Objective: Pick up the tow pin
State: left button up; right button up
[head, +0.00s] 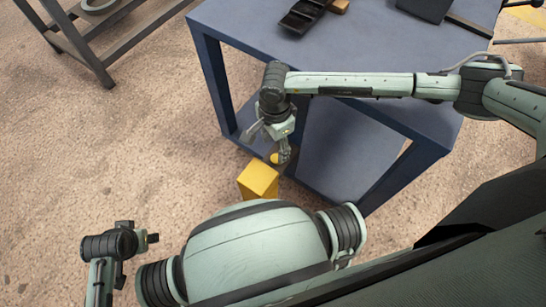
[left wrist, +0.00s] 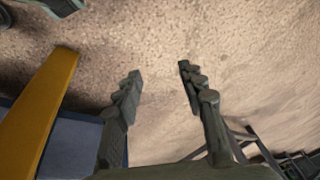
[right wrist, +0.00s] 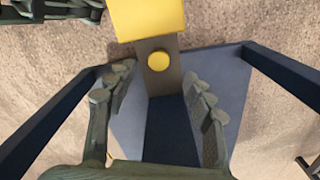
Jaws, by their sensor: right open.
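A small round yellow knob, which looks like the tow pin's head (head: 274,158), shows beside my right gripper's fingers in the head view. In the right wrist view this yellow disc (right wrist: 158,61) lies between the two fingertips as seen, against a brownish surface; any shank is hidden. My right gripper (head: 267,148) points down and is open; it also shows in the right wrist view (right wrist: 159,72) with nothing between its fingers that I can see touching. My left gripper (left wrist: 159,70) is open and empty over the floor, well away to the left in the head view.
A yellow post (head: 258,181) stands close to the knob, just in front of the blue table (head: 345,50). The table has a lower shelf and legs near my right arm. Dark trays (head: 303,15) lie on top. A dark rack (head: 95,50) stands at upper left.

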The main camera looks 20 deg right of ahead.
aim_at(276, 158)
jog(key=f, duration=0.6)
jog(key=shift+d, duration=0.3)
jog(key=shift+c, duration=0.5)
grip_shut()
